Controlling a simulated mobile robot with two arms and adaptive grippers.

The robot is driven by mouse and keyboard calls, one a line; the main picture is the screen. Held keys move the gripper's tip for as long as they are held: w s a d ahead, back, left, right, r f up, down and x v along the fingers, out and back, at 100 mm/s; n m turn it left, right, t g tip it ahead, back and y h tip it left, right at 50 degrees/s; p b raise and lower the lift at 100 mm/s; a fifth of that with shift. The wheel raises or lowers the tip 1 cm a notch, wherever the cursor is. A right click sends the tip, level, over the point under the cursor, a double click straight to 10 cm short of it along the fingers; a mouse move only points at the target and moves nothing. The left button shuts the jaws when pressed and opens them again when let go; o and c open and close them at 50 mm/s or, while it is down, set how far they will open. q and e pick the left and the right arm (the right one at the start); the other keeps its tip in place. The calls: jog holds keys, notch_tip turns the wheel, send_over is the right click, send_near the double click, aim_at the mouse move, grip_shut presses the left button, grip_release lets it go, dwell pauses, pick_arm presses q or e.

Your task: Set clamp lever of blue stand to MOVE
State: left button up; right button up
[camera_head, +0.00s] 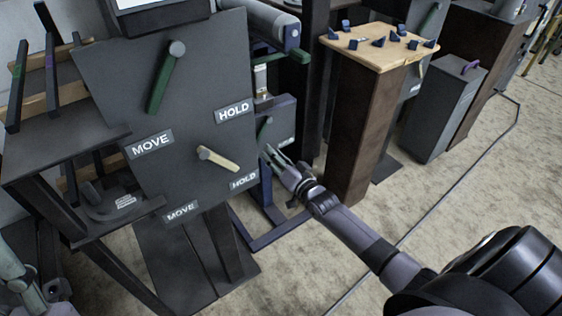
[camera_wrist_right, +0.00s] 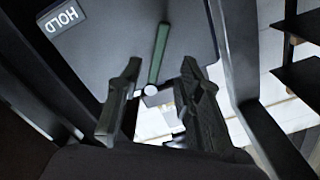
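The blue stand (camera_head: 284,234) is partly hidden behind the large grey panel in the head view. Its small dark panel (camera_head: 284,117) carries a short green clamp lever (camera_head: 265,128). In the wrist view the green lever (camera_wrist_right: 159,52) points away from a pale pivot, and a HOLD label (camera_wrist_right: 64,18) is at the panel's upper left. I see no MOVE label on this panel. My right gripper (camera_head: 271,154) is just below the lever. In the wrist view its fingers (camera_wrist_right: 161,68) are open, with the lever seen between them; contact is unclear.
The large grey panel (camera_head: 110,85) stands close left of my right gripper, with a green lever (camera_head: 164,80), a cream lever (camera_head: 219,159) and MOVE and HOLD labels. A brown pedestal (camera_head: 352,135) with small blue pieces stands right. Floor (camera_head: 450,220) to its right is open.

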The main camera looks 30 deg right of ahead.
jog(key=s, duration=0.3)
jog(key=shift+s+d, duration=0.15)
jog(key=shift+s, duration=0.05)
dwell(0.4)
